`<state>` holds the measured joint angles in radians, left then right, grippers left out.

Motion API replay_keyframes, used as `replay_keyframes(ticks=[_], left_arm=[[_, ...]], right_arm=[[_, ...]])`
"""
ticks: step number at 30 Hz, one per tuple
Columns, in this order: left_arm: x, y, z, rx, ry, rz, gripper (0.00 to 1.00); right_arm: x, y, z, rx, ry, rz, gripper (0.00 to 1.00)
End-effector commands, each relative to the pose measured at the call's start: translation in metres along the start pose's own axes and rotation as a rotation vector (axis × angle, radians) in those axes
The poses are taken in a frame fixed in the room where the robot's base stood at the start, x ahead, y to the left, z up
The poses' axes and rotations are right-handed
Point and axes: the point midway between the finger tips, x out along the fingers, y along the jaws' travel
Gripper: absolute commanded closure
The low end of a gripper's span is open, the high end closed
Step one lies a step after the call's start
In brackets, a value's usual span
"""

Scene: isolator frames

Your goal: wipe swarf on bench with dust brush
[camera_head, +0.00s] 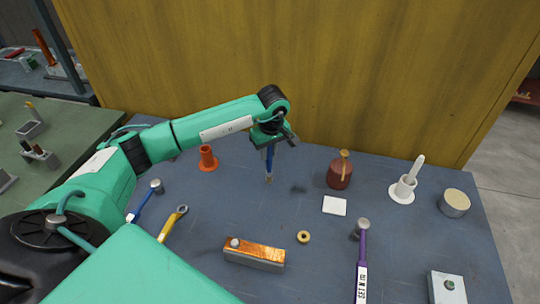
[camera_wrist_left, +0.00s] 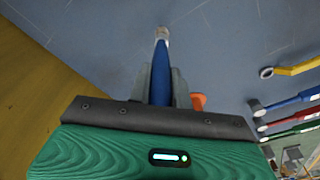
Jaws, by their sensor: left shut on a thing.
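My left gripper (camera_head: 269,142) is shut on the blue handle of the dust brush (camera_head: 269,159), which hangs nearly upright with its pale tip down. In the left wrist view the brush (camera_wrist_left: 161,68) sticks out between the two grey fingers of the gripper (camera_wrist_left: 161,88). The tip is over the blue-grey bench (camera_head: 225,205); I cannot tell whether it touches. A small dark patch (camera_head: 298,188) lies on the bench just right of the tip; I cannot tell whether it is swarf or shadow. My right gripper is not in view.
An orange flanged piece (camera_head: 207,160) is left. A copper-topped block (camera_head: 254,254), brass ring (camera_head: 304,237) and purple hammer (camera_head: 362,262) lie nearer. A yellow wall (camera_head: 330,70) stands behind.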

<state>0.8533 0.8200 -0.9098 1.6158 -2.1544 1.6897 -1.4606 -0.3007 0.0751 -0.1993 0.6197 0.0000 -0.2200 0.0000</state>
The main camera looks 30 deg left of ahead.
Motion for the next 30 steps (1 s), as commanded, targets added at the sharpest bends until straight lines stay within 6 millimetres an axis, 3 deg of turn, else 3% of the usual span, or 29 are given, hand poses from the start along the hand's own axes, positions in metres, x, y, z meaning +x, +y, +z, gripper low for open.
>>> replay_keyframes(ticks=[15,30], left_arm=[[-0.047,-0.005,-0.011,-0.017,0.001,-0.001,1.0],[-0.051,-0.005,-0.011,-0.018,0.0,-0.001,1.0]], right_arm=[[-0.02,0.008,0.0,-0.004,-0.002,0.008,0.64],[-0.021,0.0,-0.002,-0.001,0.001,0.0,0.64]])
